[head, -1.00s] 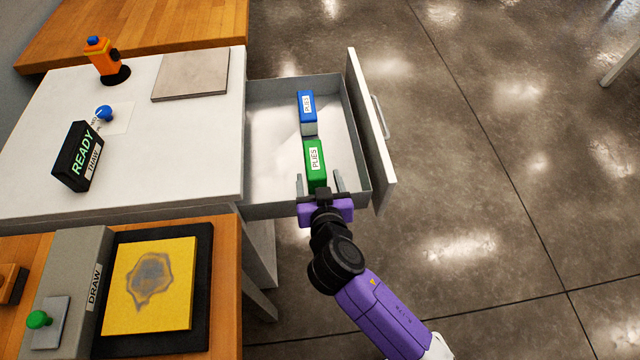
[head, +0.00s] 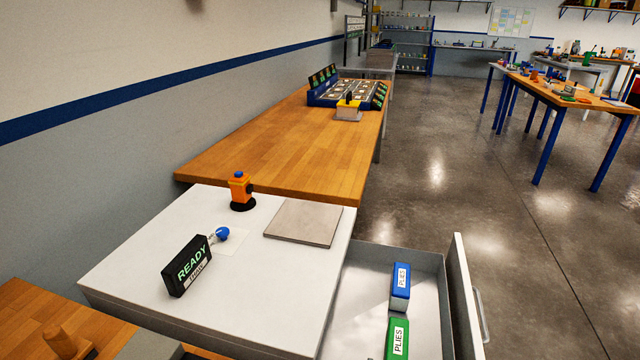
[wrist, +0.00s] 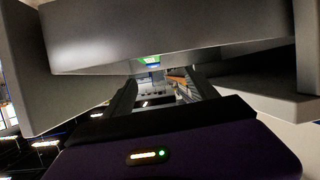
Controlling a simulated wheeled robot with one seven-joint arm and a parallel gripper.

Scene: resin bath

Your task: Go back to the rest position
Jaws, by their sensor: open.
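My gripper (wrist: 155,82) shows in the wrist view with its two dark fingers apart and nothing between them. It is outside the head view. A small patch of green (wrist: 149,60) shows beyond the fingertips, under a large grey panel (wrist: 170,35) close to the camera. I cannot tell exactly how the gripper sits relative to the drawer. In the head view the open drawer (head: 352,312) holds a blue PLIES box (head: 400,285) and a green PLIES box (head: 397,338), the green one nearer.
The white cabinet top (head: 130,265) carries a READY sign (head: 187,266), a blue knob (head: 222,234), an orange device (head: 241,190) and a grey plate (head: 303,222). A wooden bench (head: 270,150) stands behind. The drawer front (head: 463,300) juts right; the floor (head: 560,250) beyond is clear.

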